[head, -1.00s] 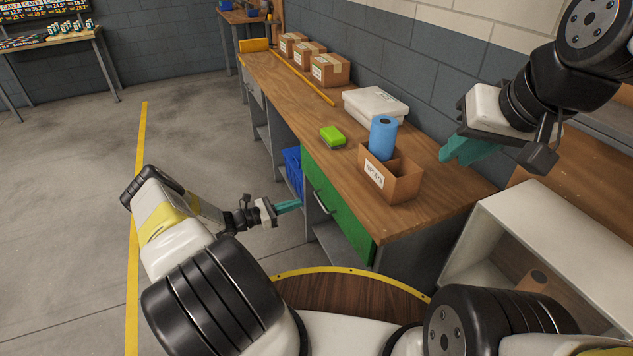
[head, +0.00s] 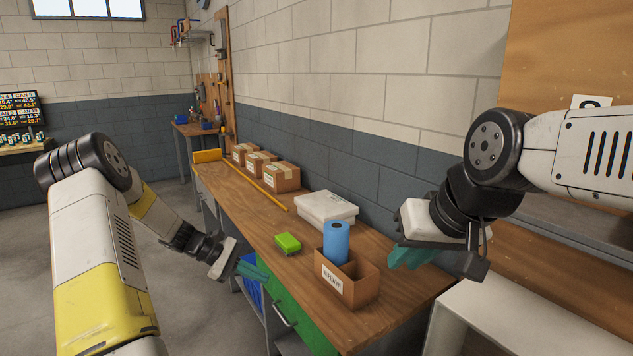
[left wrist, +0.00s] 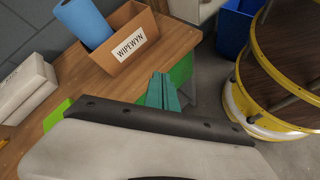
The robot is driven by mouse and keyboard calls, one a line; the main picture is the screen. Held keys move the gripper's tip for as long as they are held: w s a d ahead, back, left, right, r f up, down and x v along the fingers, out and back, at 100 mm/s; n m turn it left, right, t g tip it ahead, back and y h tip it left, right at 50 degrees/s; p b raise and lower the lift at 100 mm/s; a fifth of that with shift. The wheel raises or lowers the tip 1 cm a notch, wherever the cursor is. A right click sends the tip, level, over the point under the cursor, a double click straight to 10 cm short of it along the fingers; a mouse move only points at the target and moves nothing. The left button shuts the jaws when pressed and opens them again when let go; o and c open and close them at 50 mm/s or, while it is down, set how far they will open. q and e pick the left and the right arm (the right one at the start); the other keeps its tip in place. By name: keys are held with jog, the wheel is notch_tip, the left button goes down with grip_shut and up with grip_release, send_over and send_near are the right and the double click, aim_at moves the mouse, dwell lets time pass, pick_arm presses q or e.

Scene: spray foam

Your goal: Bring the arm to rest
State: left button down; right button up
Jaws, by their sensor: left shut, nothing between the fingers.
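My left gripper (head: 253,268) has teal fingers and hangs in front of the workbench's front edge, near the green door (head: 300,310). Its fingers are together with nothing between them. In the left wrist view the left gripper (left wrist: 163,92) shows the same closed teal fingers, apart from the bench. My right gripper (head: 408,256) is in the air over the right end of the workbench (head: 375,318), to the right of the cardboard box. Its teal fingers overlap from this side, so I cannot tell whether they are parted.
A cardboard box (head: 345,285) holds a blue roll (head: 336,241). A green sponge-like block (head: 288,243) and a white case (head: 326,207) are beside it. Small cartons (head: 281,177) stand further back. A blue bin (head: 250,292) is under the bench. Floor at left is clear.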

pick_arm(q)
jog(key=s+d+r+m+t+y, duration=0.25)
jog(key=s+r+m+y, duration=0.65)
jog(key=s+r, duration=1.2)
jog(key=s+r+m+t, duration=0.3)
jog(key=s+r, duration=0.1)
jog(key=s, duration=0.2)
jog(key=shift+s+a+r+m, duration=0.15)
jog(key=shift+a+r+m, duration=0.15)
jog(key=shift+a+m, duration=0.1)
